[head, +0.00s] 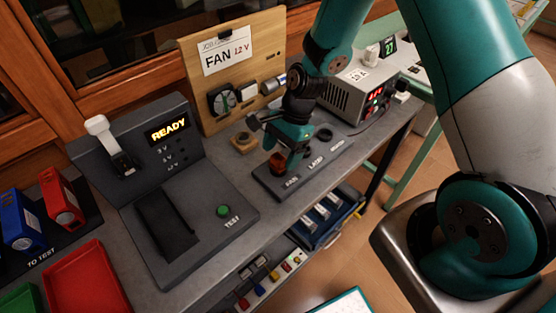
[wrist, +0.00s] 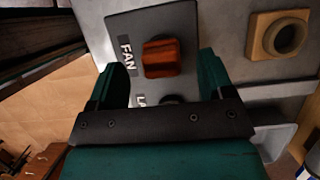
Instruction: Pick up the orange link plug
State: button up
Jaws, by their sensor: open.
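The orange link plug (head: 276,162) stands upright on the FAN position of a dark socket plate (head: 263,184) labelled FAN, LAMP and one more word. In the wrist view the orange plug (wrist: 162,57) shows its blocky top, between my fingers and a little toward their tips. My gripper (head: 287,156) points down over the FAN end of the plate. In the wrist view my gripper (wrist: 162,72) is open, with a finger on each side of the plug and a gap on both sides. The plug's lower part is hidden.
A wooden ring block (head: 243,142) sits close behind the plate. A grey READY tester (head: 180,200) stands to the left, and a power supply (head: 357,93) behind right. A board with a FAN 12 V card (head: 229,50) rises behind. Red and blue boxes sit far left.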

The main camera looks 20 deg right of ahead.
aim_at(279, 157)
jog(key=shift+x, duration=1.05)
jog(key=shift+c, duration=0.2)
jog(key=c, duration=1)
notch_tip(279, 157, up, 20)
jog(key=shift+r, duration=0.1)
